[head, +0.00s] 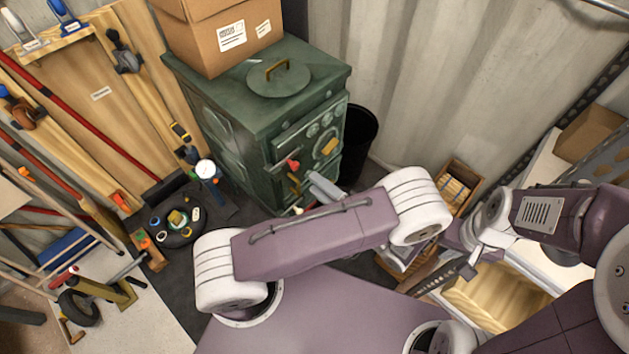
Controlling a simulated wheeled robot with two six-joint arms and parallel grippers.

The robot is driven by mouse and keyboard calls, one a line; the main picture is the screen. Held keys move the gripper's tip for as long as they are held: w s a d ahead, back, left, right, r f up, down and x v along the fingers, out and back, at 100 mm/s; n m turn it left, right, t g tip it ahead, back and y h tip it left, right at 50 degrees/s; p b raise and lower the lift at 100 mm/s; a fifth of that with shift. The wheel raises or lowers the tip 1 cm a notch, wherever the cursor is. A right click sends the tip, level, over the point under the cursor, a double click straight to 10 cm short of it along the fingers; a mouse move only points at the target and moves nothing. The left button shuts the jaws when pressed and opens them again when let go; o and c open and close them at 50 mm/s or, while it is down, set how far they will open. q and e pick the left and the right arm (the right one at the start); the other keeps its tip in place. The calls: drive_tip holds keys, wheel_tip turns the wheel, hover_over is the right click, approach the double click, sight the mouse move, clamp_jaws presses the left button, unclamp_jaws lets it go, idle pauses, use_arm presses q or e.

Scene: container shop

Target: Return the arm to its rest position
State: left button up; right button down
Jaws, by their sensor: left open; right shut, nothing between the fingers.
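My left arm crosses the middle of the head view, with its pale joint in front of the stove's lower right side. My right arm comes in from the right edge and is bent. My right gripper (468,266) is close to the left one, shut and empty. Whether the two grippers touch cannot be told. Parts of both are small and overlapped by arm links.
A green stove (245,130) bears a cardboard box (197,42). A black bin (358,140) stands beside it. A small wooden crate (457,183) and a larger light wooden box (495,300) lie at right.

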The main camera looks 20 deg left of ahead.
idle(0.3)
use_arm(q)
drive_tip(key=s+a+f+n+g+h, duration=0.2)
drive_tip(key=s+a+n+g+h, duration=0.2)
drive_tip(key=s+g+h, duration=0.75)
drive_tip(key=w+r+t+h+p, duration=0.2)
drive_tip(key=r+t+p, duration=0.1)
drive_tip(key=r+p, duration=0.7)
drive_tip(key=w+r+t+h+p, duration=0.3)
drive_tip(key=r+p, duration=0.8)
drive_tip(key=r, duration=0.4)
drive_tip(key=shift+w+d+n+p, duration=0.3)
drive_tip(key=shift+d, duration=0.05)
